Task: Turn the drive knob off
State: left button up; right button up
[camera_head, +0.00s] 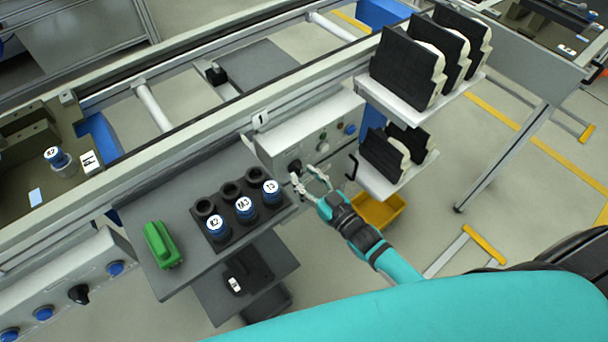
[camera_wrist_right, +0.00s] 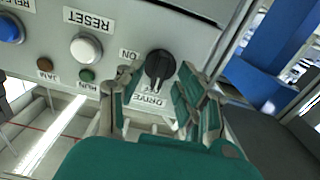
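The drive knob (camera_wrist_right: 160,64) is a black rotary knob on a light grey control panel, with "ON" and "DRIVE" labels beside it, upside down in the right wrist view. Which setting it points to is not clear. In the head view the knob (camera_head: 295,165) shows small and dark at the panel's lower left. My right gripper (camera_head: 306,179) is open and empty in front of the panel. In the right wrist view its two fingers (camera_wrist_right: 158,82) stand on either side of the knob; I cannot tell whether they touch it. My left gripper is not in view.
The panel also has a white RESET button (camera_wrist_right: 86,47), a blue button (camera_wrist_right: 10,28) and small lamps. A grey table (camera_head: 170,210) with labelled blue-capped jars and a green object (camera_head: 160,245) is to the left. A loaded rack (camera_head: 405,105) and yellow bin (camera_head: 380,210) are to the right.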

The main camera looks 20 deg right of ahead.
jog(key=v, duration=1.1)
jog(key=s+d+f+m+g+h, duration=0.1)
jog(key=s+d+f+g+h, duration=0.15)
jog(key=f, duration=0.65)
jog(key=s+d+f+g+h, duration=0.1)
jog(key=s+f+g, duration=0.25)
jog(key=f, duration=0.55)
jog(key=s+d+f+m+g+h, duration=0.15)
jog(key=s+f, duration=0.25)
jog(key=f, duration=0.5)
jog(key=s+f+g, duration=0.4)
jog(key=s+f, duration=0.2)
jog(key=s, duration=0.5)
jog(key=s+f+g+h, duration=0.1)
jog(key=s+f+g, duration=0.3)
jog(key=s+f, duration=0.3)
jog(key=s, duration=0.3)
jog(key=shift+s+a+n, duration=0.35)
jog(key=shift+s+a, duration=0.05)
jog(key=shift+g, duration=0.25)
